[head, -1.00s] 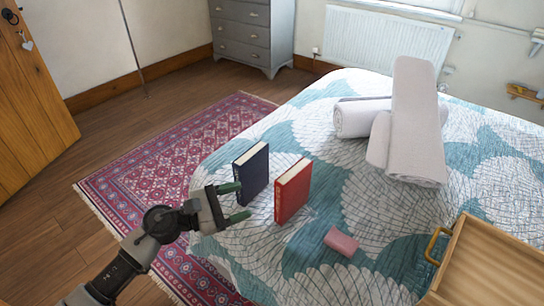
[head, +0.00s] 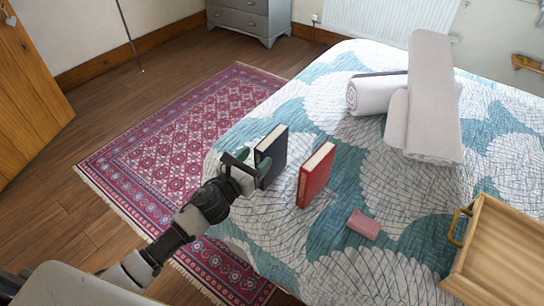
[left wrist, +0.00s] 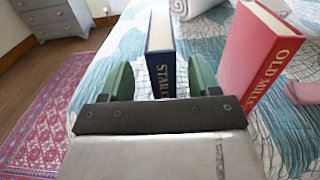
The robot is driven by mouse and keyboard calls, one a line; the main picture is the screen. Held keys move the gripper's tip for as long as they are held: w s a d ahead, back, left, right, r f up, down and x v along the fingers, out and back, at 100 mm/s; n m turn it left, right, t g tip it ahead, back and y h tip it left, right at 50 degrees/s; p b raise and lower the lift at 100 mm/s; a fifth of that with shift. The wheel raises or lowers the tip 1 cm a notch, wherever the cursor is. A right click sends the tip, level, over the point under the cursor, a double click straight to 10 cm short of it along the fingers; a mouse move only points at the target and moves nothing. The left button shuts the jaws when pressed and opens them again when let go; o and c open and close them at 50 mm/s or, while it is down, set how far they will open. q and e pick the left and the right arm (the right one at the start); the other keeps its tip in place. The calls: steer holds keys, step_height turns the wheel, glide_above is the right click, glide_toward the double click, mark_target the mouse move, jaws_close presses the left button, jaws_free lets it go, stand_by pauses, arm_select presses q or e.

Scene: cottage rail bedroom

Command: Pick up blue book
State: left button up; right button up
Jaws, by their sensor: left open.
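The blue book (head: 273,152) stands upright on the bed near its left edge. In the left wrist view the blue book (left wrist: 161,58) shows its dark spine with gold letters, between the fingers of my left gripper (left wrist: 160,80). In the head view my left gripper (head: 252,164) is at the near left side of the book. My right gripper is not in view.
A red book (head: 316,174) stands upright close to the right of the blue book. A patterned rug (head: 165,150) lies on the floor at left.

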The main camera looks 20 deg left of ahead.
mark_target(267, 147)
arm_select(q)
steer(key=x, duration=0.5)
steer(key=shift+d+r, duration=0.15)
steer(key=shift+r, duration=0.05)
steer(key=shift+c, duration=0.4)
steer(key=shift+r, duration=0.1)
jaws_close()
